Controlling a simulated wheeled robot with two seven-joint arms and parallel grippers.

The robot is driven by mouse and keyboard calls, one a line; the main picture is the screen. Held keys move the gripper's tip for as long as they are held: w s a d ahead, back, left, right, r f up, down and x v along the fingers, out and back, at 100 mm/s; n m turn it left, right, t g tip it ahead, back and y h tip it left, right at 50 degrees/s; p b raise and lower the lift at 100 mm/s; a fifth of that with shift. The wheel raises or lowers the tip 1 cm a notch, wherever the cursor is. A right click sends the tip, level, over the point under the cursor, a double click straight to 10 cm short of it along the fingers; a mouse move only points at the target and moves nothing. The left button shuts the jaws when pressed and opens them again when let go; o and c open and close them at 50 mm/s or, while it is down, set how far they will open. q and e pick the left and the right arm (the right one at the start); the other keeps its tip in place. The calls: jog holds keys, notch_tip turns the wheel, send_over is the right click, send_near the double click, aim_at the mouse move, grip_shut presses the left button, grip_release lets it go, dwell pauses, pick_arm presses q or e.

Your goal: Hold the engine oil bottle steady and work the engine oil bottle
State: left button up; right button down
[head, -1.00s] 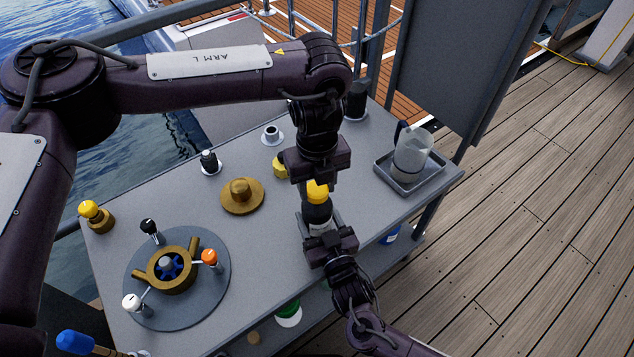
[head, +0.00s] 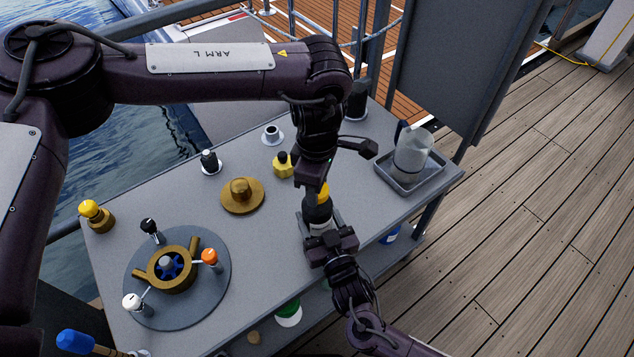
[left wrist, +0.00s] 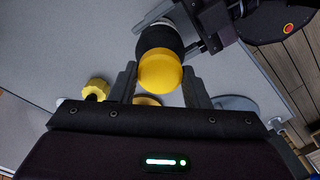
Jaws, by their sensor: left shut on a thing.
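The engine oil bottle (head: 317,212) is dark with a pale label and a yellow cap (head: 323,190). It stands upright near the bench's front edge. My left gripper (head: 320,188) is over it from above, shut on the cap. In the left wrist view the yellow cap (left wrist: 160,72) sits between the two left fingers, with the dark bottle (left wrist: 160,36) beyond. My right gripper (head: 320,224) comes from the front, its fingers on both sides of the bottle's body. The bottle's lower part is hidden behind the right gripper.
The grey bench (head: 245,275) carries a grey tray (head: 409,178) with a clear jug (head: 412,154) at right. A brass flange (head: 242,197) and a round plate with a brass valve body (head: 172,270) are at left. A yellow-based fitting (head: 283,164) stands close behind the bottle.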

aim_at(322, 228)
pick_arm(q)
jog(key=m, duration=0.7)
jog(key=o, duration=1)
jog(key=shift+o, duration=0.2)
notch_tip(322, 228, up, 12)
pick_arm(e)
jog(key=shift+c, duration=1.6)
grip_release()
jog(key=shift+s, duration=0.1)
jog(key=v, duration=0.7)
jog(key=shift+s+d, duration=0.15)
jog(key=shift+s, duration=0.2)
